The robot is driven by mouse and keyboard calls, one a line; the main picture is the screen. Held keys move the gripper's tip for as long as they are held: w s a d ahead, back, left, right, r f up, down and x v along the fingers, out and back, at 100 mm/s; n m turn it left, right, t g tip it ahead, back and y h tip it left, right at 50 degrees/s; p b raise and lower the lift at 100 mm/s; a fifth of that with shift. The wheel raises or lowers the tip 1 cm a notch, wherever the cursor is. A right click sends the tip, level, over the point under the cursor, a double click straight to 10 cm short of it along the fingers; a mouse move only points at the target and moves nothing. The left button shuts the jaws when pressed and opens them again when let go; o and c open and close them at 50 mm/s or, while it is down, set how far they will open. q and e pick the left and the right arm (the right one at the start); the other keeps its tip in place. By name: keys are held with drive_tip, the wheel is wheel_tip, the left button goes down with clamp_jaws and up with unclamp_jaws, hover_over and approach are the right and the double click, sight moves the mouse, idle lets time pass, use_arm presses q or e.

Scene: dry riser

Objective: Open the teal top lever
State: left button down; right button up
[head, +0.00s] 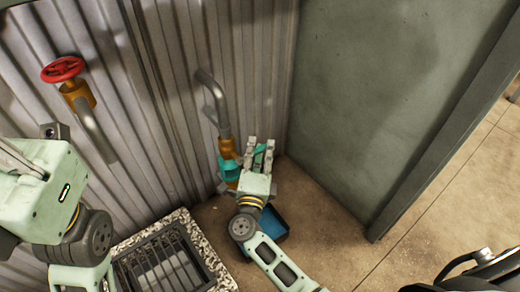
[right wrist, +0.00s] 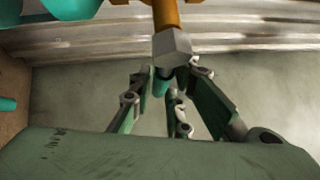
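The teal lever and valve part (head: 229,169) sits on an orange valve body (head: 228,147) low on the pipe at the corrugated wall. My right gripper (head: 259,146) is just right of it, fingers towards the wall. A bit of teal shows between its fingers. In the right wrist view, my right gripper (right wrist: 168,98) has its fingers apart, with a teal piece (right wrist: 160,82) behind a grey hex nut (right wrist: 173,46) between them. Whether they touch it is unclear. Another teal part (right wrist: 70,8) is at the top left. My left arm is at the left; its fingers are not clear.
A red handwheel (head: 62,69) on an orange valve is up left on the wall. A grated drain (head: 165,262) lies on the floor below. A blue tray (head: 270,225) is partly behind my right arm. A grey-green panel (head: 380,90) stands at the right.

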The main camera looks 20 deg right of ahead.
clamp_jaws()
